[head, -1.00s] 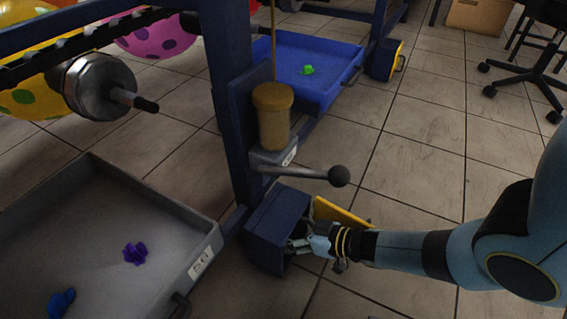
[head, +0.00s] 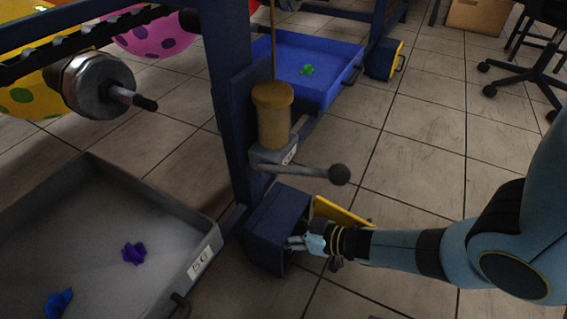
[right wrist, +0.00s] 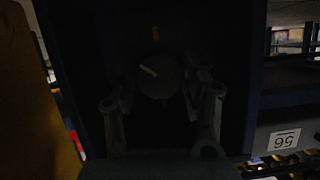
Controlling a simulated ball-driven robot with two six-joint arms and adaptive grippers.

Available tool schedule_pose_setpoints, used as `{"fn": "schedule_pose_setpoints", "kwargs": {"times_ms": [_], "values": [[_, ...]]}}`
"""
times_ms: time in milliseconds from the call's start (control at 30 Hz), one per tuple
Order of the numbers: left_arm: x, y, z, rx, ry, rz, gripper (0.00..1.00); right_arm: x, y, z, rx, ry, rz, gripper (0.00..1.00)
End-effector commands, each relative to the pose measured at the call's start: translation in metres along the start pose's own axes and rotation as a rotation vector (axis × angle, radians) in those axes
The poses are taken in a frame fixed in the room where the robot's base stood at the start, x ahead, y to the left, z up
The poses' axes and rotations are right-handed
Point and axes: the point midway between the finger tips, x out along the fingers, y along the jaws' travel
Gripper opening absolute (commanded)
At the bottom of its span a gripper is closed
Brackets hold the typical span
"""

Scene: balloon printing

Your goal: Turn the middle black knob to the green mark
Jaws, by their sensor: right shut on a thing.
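A round dark knob (right wrist: 163,84) with a white pointer line sits inside the dark control box; the line slants toward the upper left in the right wrist view. The box (head: 274,226) is dark blue with a yellow door (head: 338,211) standing open. My right gripper (head: 297,243) reaches into the box, and its fingers lie on both sides of the knob, shut on it. A faint orange-brown mark (right wrist: 155,33) shows above the knob. The box interior is very dark. I cannot make out a green mark or other knobs. My left gripper is not in view.
A lever with a black ball end (head: 339,174) juts out above the box. A grey tray (head: 170,215) with small purple and blue pieces lies at the left. A blue tray (head: 345,68) is behind. The tiled floor at the right is mostly clear.

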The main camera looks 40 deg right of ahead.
Motion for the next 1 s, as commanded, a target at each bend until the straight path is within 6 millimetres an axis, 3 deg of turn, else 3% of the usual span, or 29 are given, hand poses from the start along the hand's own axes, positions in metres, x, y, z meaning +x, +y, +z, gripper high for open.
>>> {"fn": "schedule_pose_setpoints", "kwargs": {"times_ms": [367,1000], "values": [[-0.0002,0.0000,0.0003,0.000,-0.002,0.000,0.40,-0.0007,-0.0010,0.0009,-0.084,-0.001,0.035,0.12],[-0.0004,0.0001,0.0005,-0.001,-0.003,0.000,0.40,-0.0003,-0.0036,0.0023,-0.508,-0.003,0.212,0.12]]}}
